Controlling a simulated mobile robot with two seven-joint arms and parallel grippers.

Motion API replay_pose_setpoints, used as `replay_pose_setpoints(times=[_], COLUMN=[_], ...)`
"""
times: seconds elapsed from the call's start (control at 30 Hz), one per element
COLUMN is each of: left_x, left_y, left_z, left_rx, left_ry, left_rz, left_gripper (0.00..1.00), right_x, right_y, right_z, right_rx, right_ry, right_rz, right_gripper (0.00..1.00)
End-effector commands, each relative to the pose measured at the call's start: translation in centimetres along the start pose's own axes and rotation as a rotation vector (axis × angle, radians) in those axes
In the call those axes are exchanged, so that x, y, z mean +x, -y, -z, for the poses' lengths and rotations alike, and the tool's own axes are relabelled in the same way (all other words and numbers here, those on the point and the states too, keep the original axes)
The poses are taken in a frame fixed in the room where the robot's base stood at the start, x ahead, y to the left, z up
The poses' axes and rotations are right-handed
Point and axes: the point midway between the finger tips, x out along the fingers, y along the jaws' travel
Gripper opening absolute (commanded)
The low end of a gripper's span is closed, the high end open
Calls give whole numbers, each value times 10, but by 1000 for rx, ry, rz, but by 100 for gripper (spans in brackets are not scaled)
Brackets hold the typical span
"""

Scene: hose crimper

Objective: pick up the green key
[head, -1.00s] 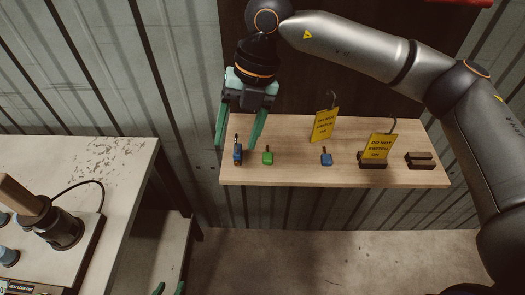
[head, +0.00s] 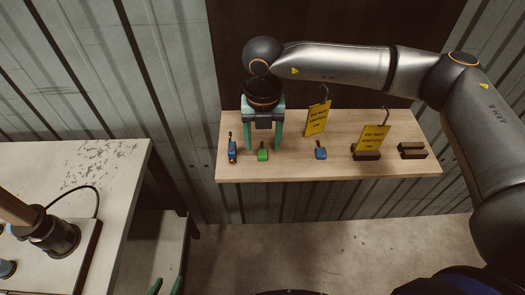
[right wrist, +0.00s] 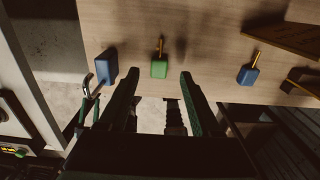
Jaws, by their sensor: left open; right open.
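The green key (head: 263,155) is a small green block with a thin yellowish shaft, lying on the wooden shelf between two blue keys. It also shows in the right wrist view (right wrist: 160,69). My right gripper (head: 264,149) is open and empty, pointing down just behind the green key in the head view. In the right wrist view its fingertips (right wrist: 160,77) lie on either side of the key's line. I cannot tell whether they reach down to its height. Only the green fingertips of my left gripper (head: 168,286) show at the bottom edge, apart and empty.
One blue key (head: 232,150) lies close on the left and another blue key (head: 320,153) to the right. Yellow tags (head: 317,118) and dark brown blocks (head: 412,151) are further right on the shelf (head: 290,170). A corrugated wall stands behind; a pale workbench (head: 110,160) is at left.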

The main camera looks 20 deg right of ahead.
Motion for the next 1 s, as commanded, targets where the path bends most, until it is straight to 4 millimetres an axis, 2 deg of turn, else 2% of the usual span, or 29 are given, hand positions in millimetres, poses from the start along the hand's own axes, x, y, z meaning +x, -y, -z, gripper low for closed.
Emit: replay_pose_setpoints(times=[0.1,0.2,0.47,1.0], left_x=[-2,-3,-2,-2], left_y=[0,0,0,0], left_z=[2,3,2,3], left_rx=[0,0,0,0], left_ry=[0,0,0,0], left_rz=[0,0,0,1], left_gripper=[50,50,50,50], right_x=[17,24,26,26], right_y=[-1,-1,-1,-1], right_z=[0,0,0,0], right_rx=[0,-1,-1,-1], right_ry=[-3,0,0,0], right_rz=[2,0,-1,-1], right_gripper=[65,65,64,3])
